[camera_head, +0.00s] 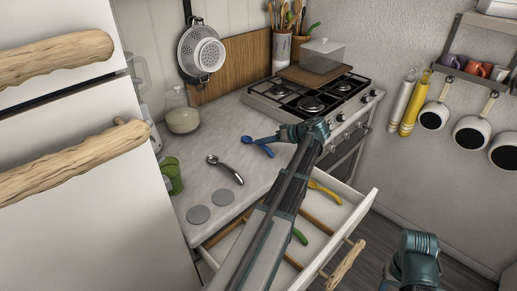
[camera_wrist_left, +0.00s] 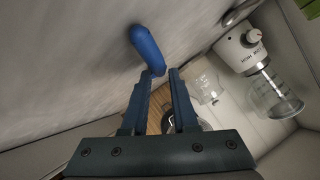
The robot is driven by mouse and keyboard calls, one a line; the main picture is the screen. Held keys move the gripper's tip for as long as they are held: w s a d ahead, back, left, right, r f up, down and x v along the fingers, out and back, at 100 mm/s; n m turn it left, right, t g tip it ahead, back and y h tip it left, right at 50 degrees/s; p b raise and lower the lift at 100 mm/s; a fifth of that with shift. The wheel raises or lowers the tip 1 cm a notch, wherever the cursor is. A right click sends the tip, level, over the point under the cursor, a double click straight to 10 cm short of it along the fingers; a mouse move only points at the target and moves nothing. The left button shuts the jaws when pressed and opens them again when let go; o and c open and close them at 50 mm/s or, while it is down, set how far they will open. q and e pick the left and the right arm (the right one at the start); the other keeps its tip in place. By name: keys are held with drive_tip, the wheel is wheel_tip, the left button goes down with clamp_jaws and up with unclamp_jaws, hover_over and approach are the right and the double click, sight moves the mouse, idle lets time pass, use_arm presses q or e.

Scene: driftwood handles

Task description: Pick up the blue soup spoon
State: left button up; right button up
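The blue soup spoon (camera_head: 262,146) lies on the grey counter, left of the stove. My left gripper (camera_head: 280,136) is at its right end, low over the counter. In the left wrist view the fingers (camera_wrist_left: 157,74) are apart, and the end of a blue rounded handle (camera_wrist_left: 146,46) is at the gap between the tips. Whether a finger touches it I cannot tell. My right arm shows at the bottom right of the head view, with its gripper mostly cut off by the frame edge.
A metal spoon (camera_head: 225,168) and a green cup (camera_head: 173,176) are on the counter. An open drawer (camera_head: 352,214) below holds a yellow utensil (camera_head: 325,192) and a green one (camera_head: 300,236). The stove (camera_head: 310,101) is right behind the gripper.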

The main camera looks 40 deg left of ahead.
use_arm(q)
drive_tip(key=shift+x, duration=1)
drive_tip(key=shift+d, duration=0.1)
clamp_jaws()
drive_tip(key=shift+r, duration=0.15)
